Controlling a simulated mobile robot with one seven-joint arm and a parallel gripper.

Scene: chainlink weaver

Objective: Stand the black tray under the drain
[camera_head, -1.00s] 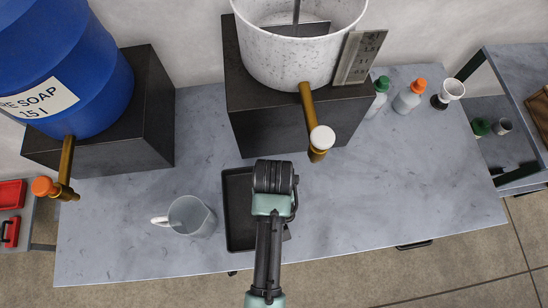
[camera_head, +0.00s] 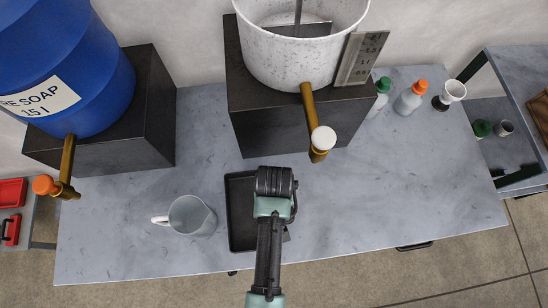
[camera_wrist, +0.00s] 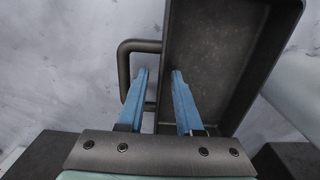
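The black tray (camera_head: 238,240) lies flat on the grey table, front and left of the drain. The drain is a brass spout with a white knob (camera_head: 322,138), below the white speckled tub (camera_head: 285,62). The spout is behind and right of the tray. In the wrist view the tray (camera_wrist: 212,55) has a loop handle (camera_wrist: 124,70) on its side wall. My gripper (camera_wrist: 159,72) is open around that wall: one finger at the handle's opening, the other over the tray's inside. Gaps show beside the wall; finger depth is unclear. In the head view my wrist hides the fingers and part of the tray.
A clear jug (camera_head: 191,216) stands left of the tray. The tub sits on a dark block (camera_head: 262,128). A blue soap barrel (camera_head: 60,60) with its own tap (camera_head: 62,180) is at left. Bottles (camera_head: 410,98) stand at back right.

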